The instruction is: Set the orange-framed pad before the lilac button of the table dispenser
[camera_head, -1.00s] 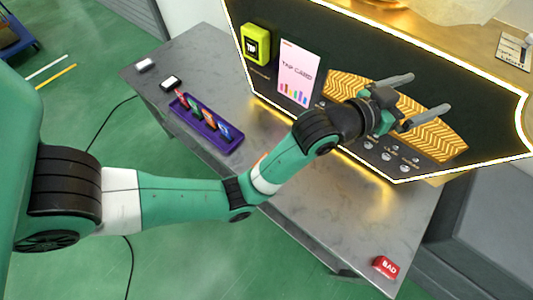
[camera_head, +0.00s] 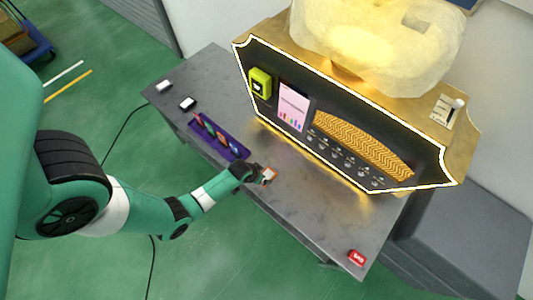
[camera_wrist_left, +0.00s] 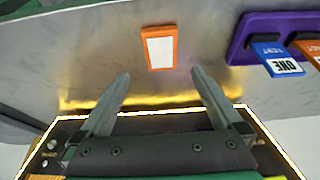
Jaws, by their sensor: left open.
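The orange-framed pad (camera_head: 269,174) lies on the grey table, partly hidden by my left gripper in the head view. In the left wrist view the pad (camera_wrist_left: 159,50) shows a white face inside its orange frame. My left gripper (camera_wrist_left: 160,73) is open and empty, with the pad lying beyond its fingertips and apart from them. In the head view the left gripper (camera_head: 264,178) is low over the table by the pad. The dispenser (camera_head: 345,150) stands at the table's back, with several small buttons along its lower front; I cannot tell which is lilac. The right gripper is not in view.
A purple tray (camera_head: 238,152) of coloured cards lies left of the pad. A red BAD block (camera_head: 357,258) sits at the table's front right. Two small blocks (camera_head: 187,103) lie at the far left.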

